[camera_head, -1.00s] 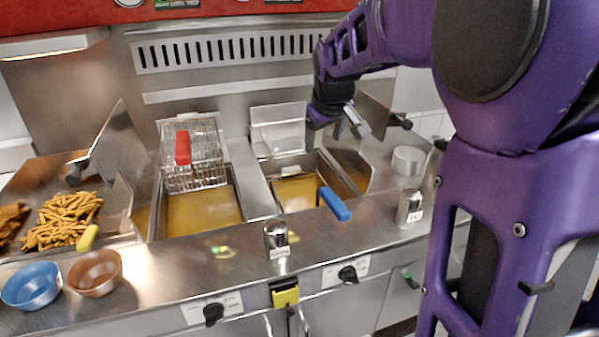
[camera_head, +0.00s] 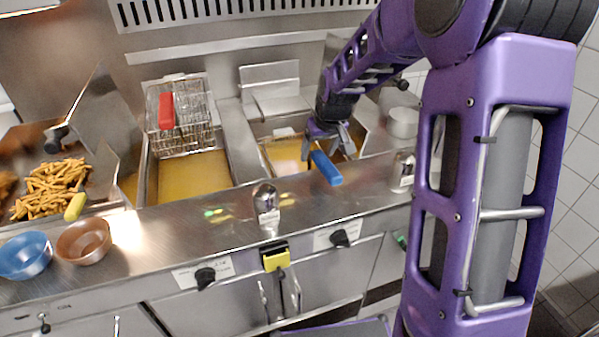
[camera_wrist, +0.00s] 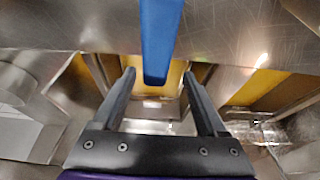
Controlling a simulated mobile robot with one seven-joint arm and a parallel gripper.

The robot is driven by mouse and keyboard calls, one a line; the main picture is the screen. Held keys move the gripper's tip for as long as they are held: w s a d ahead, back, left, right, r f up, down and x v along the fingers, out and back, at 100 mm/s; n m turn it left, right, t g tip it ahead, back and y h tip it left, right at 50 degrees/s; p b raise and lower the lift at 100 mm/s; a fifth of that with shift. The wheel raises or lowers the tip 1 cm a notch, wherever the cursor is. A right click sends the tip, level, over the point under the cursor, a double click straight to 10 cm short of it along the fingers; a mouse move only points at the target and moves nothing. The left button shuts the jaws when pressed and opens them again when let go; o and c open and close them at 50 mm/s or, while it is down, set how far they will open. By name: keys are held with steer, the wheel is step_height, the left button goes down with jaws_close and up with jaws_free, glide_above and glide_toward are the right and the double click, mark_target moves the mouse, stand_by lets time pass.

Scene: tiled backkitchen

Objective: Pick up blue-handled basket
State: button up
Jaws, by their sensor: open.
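The blue handle (camera_head: 326,168) of the basket sticks out over the front edge of the right fryer well. The basket itself sits down in that well and is mostly hidden by my arm. My gripper (camera_head: 328,142) is open just behind and above the handle in the head view. In the wrist view the blue handle (camera_wrist: 158,45) comes down from the top, its near end lying between and beyond the tips of my open gripper (camera_wrist: 158,76). No contact between fingers and handle is visible.
A wire basket with a red handle (camera_head: 167,110) hangs above the left oil well (camera_head: 190,178). A metal shaker (camera_head: 266,205) stands on the front ledge, another (camera_head: 403,172) right of the handle. Fries (camera_head: 55,188) and two bowls (camera_head: 84,241) are at left.

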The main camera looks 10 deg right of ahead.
mark_target(315, 172)
steer(key=shift+w+d+x, duration=0.1)
steer(key=shift+x, duration=1.55)
steer(key=shift+w+d+x, duration=0.1)
steer(key=shift+w+x, duration=0.05)
steer(key=shift+x, duration=1.45)
jaws_close()
steer(key=shift+r, duration=0.1)
